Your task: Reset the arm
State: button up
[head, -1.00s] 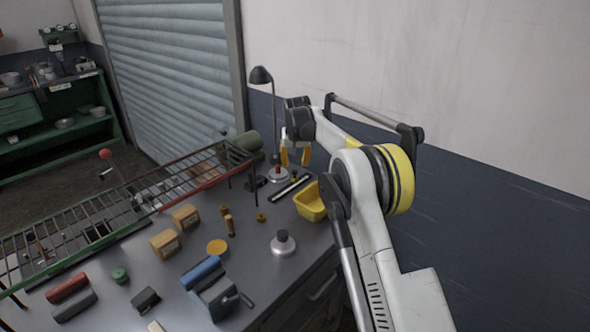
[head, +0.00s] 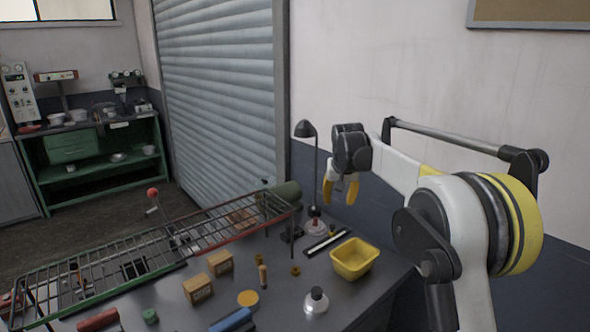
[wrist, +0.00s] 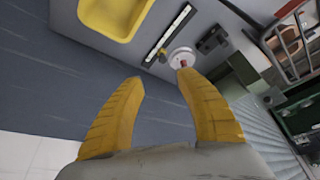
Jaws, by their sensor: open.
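My gripper (head: 340,190) is open and empty, with two yellow fingers, raised above the back of the grey table near the black desk lamp. In the wrist view my gripper (wrist: 165,115) shows its two fingers spread apart with nothing between them. My white and grey arm reaches in from the right in the head view, with a yellow band at its joint.
A yellow bin (head: 354,259) stands near the table's right edge, and a black lamp (head: 316,160) stands behind. A green shelf (head: 95,160) stands farther back.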

jog(key=s+r+n+t, duration=0.1)
jog(key=s+r, duration=0.3)
jog(key=s, duration=0.9)
jog(key=s+r, duration=0.4)
jog(key=s, duration=0.9)
jog(key=s+f, duration=0.5)
jog(key=s, duration=0.5)
jog(key=s+f+t, duration=0.1)
jog(key=s+f, duration=0.4)
jog(key=s, duration=0.5)
jog(key=shift+a+f+n+y, duration=0.15)
jog(key=shift+a+n+y, duration=0.1)
jog(key=shift+n+y, duration=0.05)
